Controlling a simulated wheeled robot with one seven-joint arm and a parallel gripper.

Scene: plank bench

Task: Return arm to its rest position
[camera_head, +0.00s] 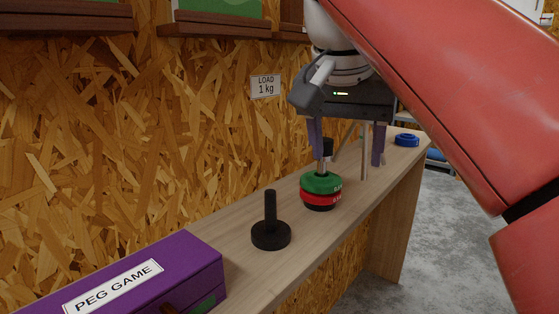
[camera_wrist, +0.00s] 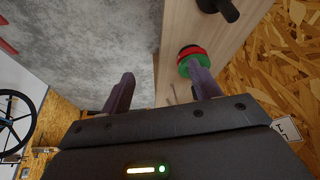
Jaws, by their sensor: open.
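My gripper (camera_head: 346,145) is open and empty, with its two purple-grey fingers pointing down above the bench. In the head view it hangs over and behind a stack of a green disc (camera_head: 320,182) and a red disc (camera_head: 318,197) on a dark post. The wrist view shows my gripper (camera_wrist: 163,92) with its fingers well apart and nothing between them. The green disc (camera_wrist: 190,68) and red disc (camera_wrist: 190,51) appear there beside one finger. Whether that finger touches the stack cannot be told. My red arm crosses the right of the head view.
The narrow plank bench (camera_head: 235,246) runs along a chipboard wall. An empty black peg (camera_head: 271,225) stands in front of the stack. A purple PEG GAME box (camera_head: 140,280) lies at the near left. A blue ring (camera_head: 407,140) lies at the far end. Grey floor is open at right.

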